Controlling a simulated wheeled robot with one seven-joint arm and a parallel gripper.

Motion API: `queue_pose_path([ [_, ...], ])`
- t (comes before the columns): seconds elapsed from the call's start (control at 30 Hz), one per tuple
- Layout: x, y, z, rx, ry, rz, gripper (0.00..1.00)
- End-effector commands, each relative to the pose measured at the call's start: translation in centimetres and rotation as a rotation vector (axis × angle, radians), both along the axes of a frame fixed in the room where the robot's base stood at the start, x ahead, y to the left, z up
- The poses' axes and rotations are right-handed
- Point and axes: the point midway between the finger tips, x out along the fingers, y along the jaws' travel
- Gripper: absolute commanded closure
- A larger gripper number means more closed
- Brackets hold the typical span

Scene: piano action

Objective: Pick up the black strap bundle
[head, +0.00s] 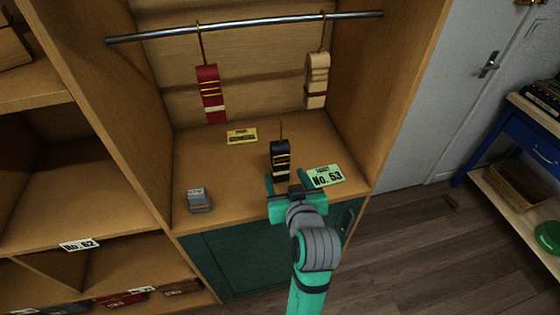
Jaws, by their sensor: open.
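The black strap bundle (280,164) stands upright on the wooden shelf, with gold-coloured bands across it and a thin hook rising from its top. My gripper (287,181) is open at the near side of the bundle, with one finger to its left and one to its right. The bundle's lower end is close to the gripper, and I cannot tell whether the fingers touch it. The gripper body hides part of the shelf's front edge.
A red bundle (211,94) and a cream bundle (317,81) hang from a metal rod (250,27) above. A green "No. 53" card (326,176), a yellow card (242,136) and a small grey block (199,200) lie on the shelf. Wooden side walls flank it.

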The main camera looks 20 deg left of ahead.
Motion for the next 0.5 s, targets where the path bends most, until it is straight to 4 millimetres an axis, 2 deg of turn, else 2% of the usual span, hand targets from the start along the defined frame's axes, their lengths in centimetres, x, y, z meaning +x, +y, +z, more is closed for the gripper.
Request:
queue_pose_path([
  [0.13, 0.7, 0.5, 0.3, -0.013, 0.000, 0.014, 0.39],
  [0.5, 4.3, 2.8, -1.5, -0.012, -0.001, 0.014, 0.39],
])
